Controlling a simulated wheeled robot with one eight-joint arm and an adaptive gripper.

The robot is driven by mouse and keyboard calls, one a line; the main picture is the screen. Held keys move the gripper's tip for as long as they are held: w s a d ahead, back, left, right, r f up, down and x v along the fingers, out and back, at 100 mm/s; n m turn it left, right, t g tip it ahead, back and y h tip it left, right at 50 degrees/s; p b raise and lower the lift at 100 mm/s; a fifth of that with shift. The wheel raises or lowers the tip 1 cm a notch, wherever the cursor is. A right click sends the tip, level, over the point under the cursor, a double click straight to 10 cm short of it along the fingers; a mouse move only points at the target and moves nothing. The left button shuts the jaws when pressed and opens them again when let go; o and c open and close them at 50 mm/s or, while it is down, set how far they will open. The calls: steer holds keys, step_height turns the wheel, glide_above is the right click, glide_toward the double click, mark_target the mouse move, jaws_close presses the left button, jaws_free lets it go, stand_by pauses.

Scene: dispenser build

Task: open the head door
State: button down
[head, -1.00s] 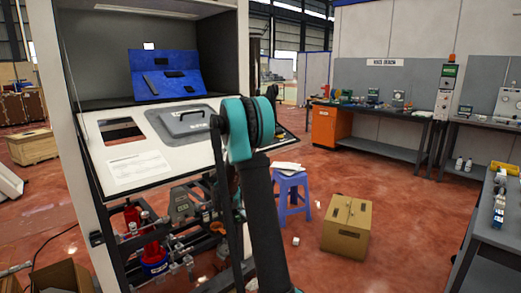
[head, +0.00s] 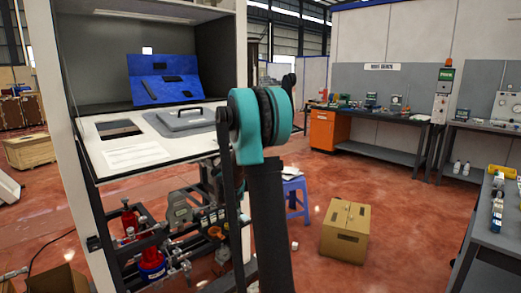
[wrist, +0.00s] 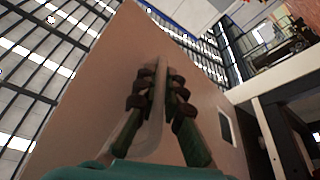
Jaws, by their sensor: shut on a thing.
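The head door appears to be the pale panel (head: 128,162) at the front of the white cabinet, lying near level below its open upper bay. It carries a grey lid with a handle (head: 186,117) and a dark cut-out (head: 117,129). My arm covers its right end, and my gripper cannot be seen in the head view. In the wrist view, my gripper (wrist: 157,82) is shut on a thin pale strip, apparently a handle, in front of a large beige panel (wrist: 90,105). That panel has a rectangular opening (wrist: 225,127) at right.
A blue panel (head: 166,84) stands inside the bay. A blue stool (head: 297,197) and a cardboard box (head: 346,229) stand on the floor to the right. A grey bench (head: 480,240) is at the right edge.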

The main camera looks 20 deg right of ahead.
steer(key=shift+s+d+r+n+t+y, duration=0.15)
steer(key=shift+r+n, duration=0.1)
steer(key=shift+r, duration=0.25)
steer(key=shift+s+a+r+n+t+y, duration=0.15)
steer(key=shift+r+n, duration=0.1)
steer(key=shift+r, duration=0.25)
steer(key=shift+w, duration=0.1)
steer(key=c, duration=1.9)
jaws_free()
steer(key=shift+d, duration=0.1)
steer(key=v, duration=1.2)
steer(key=shift+f, duration=0.15)
steer(key=w+v, duration=0.1)
steer(key=v, duration=1.9)
steer(key=shift+f, duration=0.3)
